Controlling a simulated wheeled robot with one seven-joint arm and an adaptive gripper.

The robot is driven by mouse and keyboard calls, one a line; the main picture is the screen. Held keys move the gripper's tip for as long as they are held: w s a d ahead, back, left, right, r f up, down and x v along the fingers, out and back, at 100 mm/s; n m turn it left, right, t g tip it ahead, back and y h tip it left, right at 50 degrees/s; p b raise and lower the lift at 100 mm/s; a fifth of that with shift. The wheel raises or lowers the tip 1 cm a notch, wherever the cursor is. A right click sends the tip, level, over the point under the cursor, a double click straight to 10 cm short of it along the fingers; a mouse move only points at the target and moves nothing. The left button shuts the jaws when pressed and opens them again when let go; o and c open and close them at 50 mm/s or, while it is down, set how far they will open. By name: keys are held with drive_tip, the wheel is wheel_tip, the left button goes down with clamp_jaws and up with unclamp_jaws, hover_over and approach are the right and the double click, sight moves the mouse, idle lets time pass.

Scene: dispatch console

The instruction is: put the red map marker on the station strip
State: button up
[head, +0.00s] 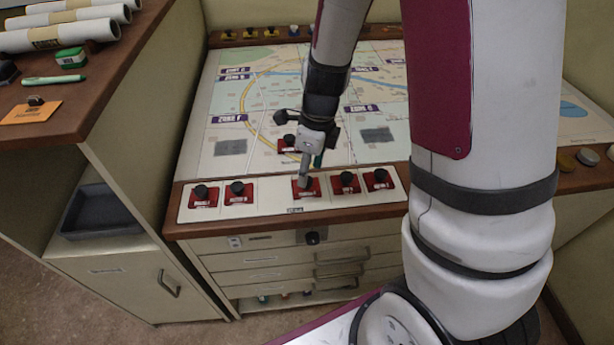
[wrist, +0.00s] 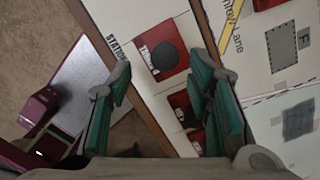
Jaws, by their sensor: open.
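The cream station strip (head: 270,190) runs along the front edge of the map table and bears several red markers with black knobs. The middle one (head: 305,188) shows in the wrist view as a red block with a black knob (wrist: 163,52). Another red map marker (head: 288,143) lies on the map behind the strip; its edge shows at the top of the wrist view (wrist: 268,4). My gripper (head: 306,178) is low over the middle marker. In the wrist view its teal fingers (wrist: 162,75) are apart with nothing clamped between them. I cannot tell whether a finger touches the marker.
A bare gap lies on the strip left of the middle marker, with two red markers farther left (head: 203,195) and two at right (head: 362,180). A wooden shelf (head: 90,115) with rolled maps stands at left. Drawers (head: 265,260) are below the table.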

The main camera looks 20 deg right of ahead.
drive_tip(key=s+a+r+n+t, duration=0.1)
drive_tip(key=s+r+n, duration=0.3)
drive_tip(key=r, duration=0.5)
drive_tip(key=s+a+r+n+t, duration=0.1)
drive_tip(key=s+r+n, duration=0.2)
drive_tip(key=r+n, duration=0.5)
drive_tip(key=s+r+n+t+h, duration=0.1)
drive_tip(key=s+r+n+t, duration=0.1)
drive_tip(key=s+r+n, duration=0.6)
drive_tip(key=s+n+p, duration=0.1)
drive_tip(key=s+n, duration=0.2)
drive_tip(key=n, duration=0.4)
drive_tip(key=shift+s, duration=0.2)
